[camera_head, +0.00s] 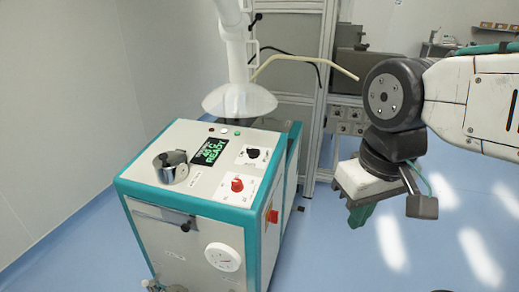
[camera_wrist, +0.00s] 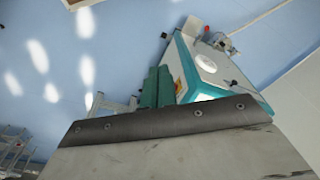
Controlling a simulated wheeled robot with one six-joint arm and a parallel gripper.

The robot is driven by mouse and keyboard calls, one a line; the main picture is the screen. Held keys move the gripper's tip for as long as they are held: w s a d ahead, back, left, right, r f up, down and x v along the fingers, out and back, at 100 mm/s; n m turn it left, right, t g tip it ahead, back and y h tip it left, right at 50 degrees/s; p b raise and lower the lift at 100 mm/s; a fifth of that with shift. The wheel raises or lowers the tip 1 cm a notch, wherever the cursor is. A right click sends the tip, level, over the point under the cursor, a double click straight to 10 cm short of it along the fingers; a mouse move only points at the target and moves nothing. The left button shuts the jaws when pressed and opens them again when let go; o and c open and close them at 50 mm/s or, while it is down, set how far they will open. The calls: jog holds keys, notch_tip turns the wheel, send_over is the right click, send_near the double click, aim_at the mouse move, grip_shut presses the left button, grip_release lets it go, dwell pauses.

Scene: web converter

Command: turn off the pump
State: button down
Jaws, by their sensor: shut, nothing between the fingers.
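A white and teal machine cabinet (camera_head: 185,222) stands on the floor left of my gripper in the head view. The labels are too small to read, so I cannot tell which control is the pump's. My gripper (camera_head: 360,215) is shut and empty, pointing down in the air to the right of the cabinet, apart from it. The wrist view shows its green fingers (camera_wrist: 157,87) and the cabinet (camera_wrist: 205,78) beyond.
A clear hood (camera_head: 240,100) on a white duct hangs over the cabinet's back. A metal frame (camera_head: 322,100) stands behind. Blue floor (camera_head: 350,262) is clear right of the cabinet.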

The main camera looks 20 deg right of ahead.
aim_at(253, 152)
jog(key=w+a+r+m+t+h, duration=0.15)
jog(key=w+m, duration=0.25)
jog(key=w, duration=1.8)
jog(key=w+a+f+m, duration=0.1)
jog(key=w+a+f, duration=0.2)
jog(key=w, duration=0.6)
jog(key=w+a+f+m+t+h, duration=0.1)
jog(key=w+a+f+m, duration=0.1)
jog(key=w, duration=0.7)
notch_tip(253, 152, down, 2)
jog(key=shift+w+a+f, duration=0.25)
jog(key=shift+w+a, duration=0.1)
jog(key=shift+a, duration=0.55)
jog(key=shift+h, duration=0.25)
jog(key=x, duration=0.9)
jog(key=shift+w+d+f, duration=0.1)
jog(key=shift+f, duration=0.2)
jog(key=shift+w+d, duration=0.75)
jog(key=shift+w, duration=0.3)
jog(key=shift+w+d+r, duration=0.2)
jog(key=shift+w+d, duration=0.25)
jog(key=shift+w, duration=0.2)
